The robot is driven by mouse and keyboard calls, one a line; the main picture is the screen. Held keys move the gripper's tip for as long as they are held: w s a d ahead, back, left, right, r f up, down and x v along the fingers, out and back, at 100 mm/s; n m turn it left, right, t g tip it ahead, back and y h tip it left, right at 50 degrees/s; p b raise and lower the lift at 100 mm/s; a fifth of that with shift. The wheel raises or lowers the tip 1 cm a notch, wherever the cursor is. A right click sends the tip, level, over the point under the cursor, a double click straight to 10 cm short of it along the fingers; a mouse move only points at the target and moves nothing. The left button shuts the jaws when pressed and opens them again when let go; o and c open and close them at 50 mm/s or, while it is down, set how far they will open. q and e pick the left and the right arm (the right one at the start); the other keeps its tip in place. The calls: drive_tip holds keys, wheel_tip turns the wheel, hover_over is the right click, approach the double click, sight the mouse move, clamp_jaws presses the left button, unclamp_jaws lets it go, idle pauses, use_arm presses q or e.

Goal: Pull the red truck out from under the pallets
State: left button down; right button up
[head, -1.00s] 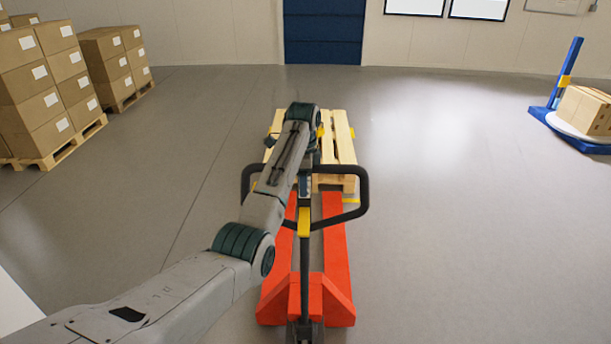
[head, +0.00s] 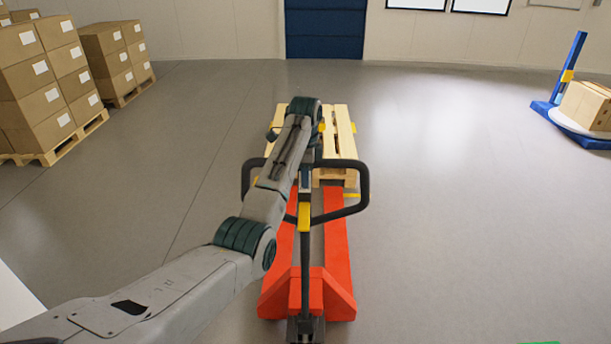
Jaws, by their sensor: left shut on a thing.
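The red truck (head: 336,245) stands in the middle, its two forks pointing away from me. Its black loop handle (head: 362,190) with a yellow part rises on my side. My left arm comes in from the left and reaches over the handle. My left gripper (head: 306,178) points down at the handle's middle and is shut on it; the fingertips are mostly hidden by my own arm. The light wooden pallets (head: 345,140) lie at the far end of the forks, partly hidden by my arm. I cannot tell how far the fork tips reach beneath them. My right gripper is out of view.
Boxes on pallets (head: 38,85) stand at the far left. A blue machine (head: 570,75) with a box on a white turntable stands at the right. A blue door (head: 325,30) is in the back wall. Grey floor is free on both sides. A green edge (head: 540,342) shows at the bottom.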

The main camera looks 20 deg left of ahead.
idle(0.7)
use_arm(q)
drive_tip(key=c, duration=1.7)
unclamp_jaws()
clamp_jaws()
drive_tip(key=shift+f, duration=0.1)
